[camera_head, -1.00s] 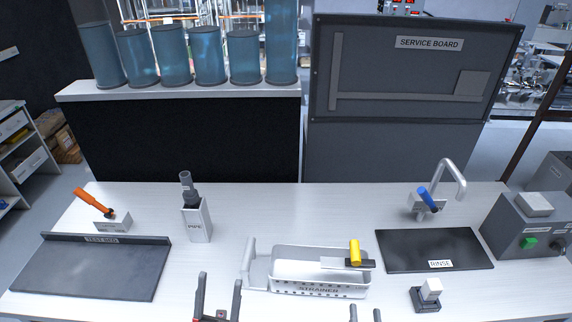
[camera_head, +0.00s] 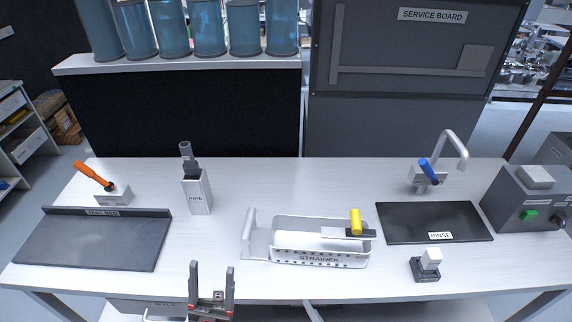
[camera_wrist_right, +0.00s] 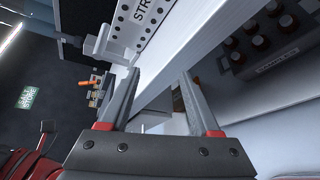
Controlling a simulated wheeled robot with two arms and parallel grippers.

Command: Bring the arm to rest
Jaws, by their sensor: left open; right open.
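My left gripper (camera_head: 211,290) shows at the bottom of the head view, in front of the table's front edge. Its two dark fingers point up and stand apart, with nothing between them. My right gripper (camera_wrist_right: 158,88) shows in the right wrist view, its fingers apart and empty. It is close to the table edge, with part of the white strainer (camera_wrist_right: 140,22) beyond the fingertips. In the head view a pale sliver at the bottom centre may be part of the right arm, but I cannot tell.
The table holds the strainer (camera_head: 262,245) with a yellow-handled tool (camera_head: 355,222) across it, a pipe holder (camera_head: 197,192), a dark test bed (camera_head: 92,240), an orange-handled lever (camera_head: 95,175), a rinse mat (camera_head: 432,222) and a small white-topped block (camera_head: 430,262). Floor shows before the table.

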